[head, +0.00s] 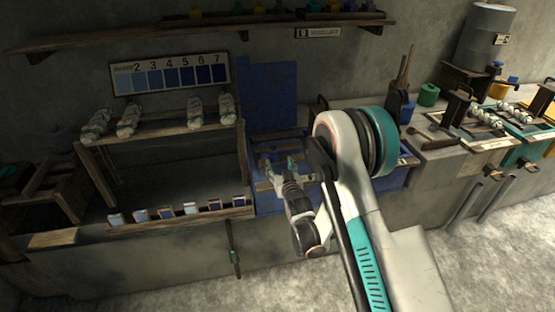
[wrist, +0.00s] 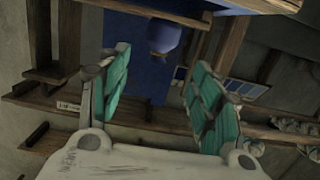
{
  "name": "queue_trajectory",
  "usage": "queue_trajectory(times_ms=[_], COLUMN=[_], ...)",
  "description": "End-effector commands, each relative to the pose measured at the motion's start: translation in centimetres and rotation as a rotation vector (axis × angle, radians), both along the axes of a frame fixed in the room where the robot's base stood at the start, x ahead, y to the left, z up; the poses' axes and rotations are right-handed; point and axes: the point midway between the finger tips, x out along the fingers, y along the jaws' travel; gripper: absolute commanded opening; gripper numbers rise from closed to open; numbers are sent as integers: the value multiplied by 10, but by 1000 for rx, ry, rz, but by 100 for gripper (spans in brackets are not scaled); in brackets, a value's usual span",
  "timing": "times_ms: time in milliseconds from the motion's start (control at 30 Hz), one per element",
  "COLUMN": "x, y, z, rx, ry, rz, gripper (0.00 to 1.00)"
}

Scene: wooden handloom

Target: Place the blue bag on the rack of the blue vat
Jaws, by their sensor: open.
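My gripper (head: 279,164) is over the blue vat (head: 268,205) in the head view, in front of the blue panel behind it. In the wrist view my gripper (wrist: 160,62) is open, its teal fingers wide apart with nothing between them. The blue bag (wrist: 165,36) shows beyond the fingertips as a rounded blue shape with a narrow neck, apart from both fingers. Wooden bars (wrist: 197,48) of the rack run beside it. I cannot tell whether it rests on them. In the head view I cannot make out the bag; my arm covers much of the vat.
A numbered shade chart (head: 172,74) hangs on the wall under a long shelf (head: 180,35). White bundles (head: 196,110) lie on a wooden stand at left, above a row of small swatches (head: 190,209). More vats (head: 525,155) stand at right. The floor in front is clear.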

Motion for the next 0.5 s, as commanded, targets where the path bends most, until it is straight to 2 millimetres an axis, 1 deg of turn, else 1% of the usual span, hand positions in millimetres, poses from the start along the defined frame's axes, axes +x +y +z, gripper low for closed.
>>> queue_trajectory(times_ms=[133, 267, 333, 433, 500], x=[-6, -7, -6, -4, -4], y=[-2, -2, -4, -11, -19], z=[1, 1, 6, 21, 39], rx=[0, 0, -1, -7, -13], ry=[0, 1, 5, 24, 46], rz=[0, 0, -3, -13, -24], gripper=[59, 59, 59, 59, 59])
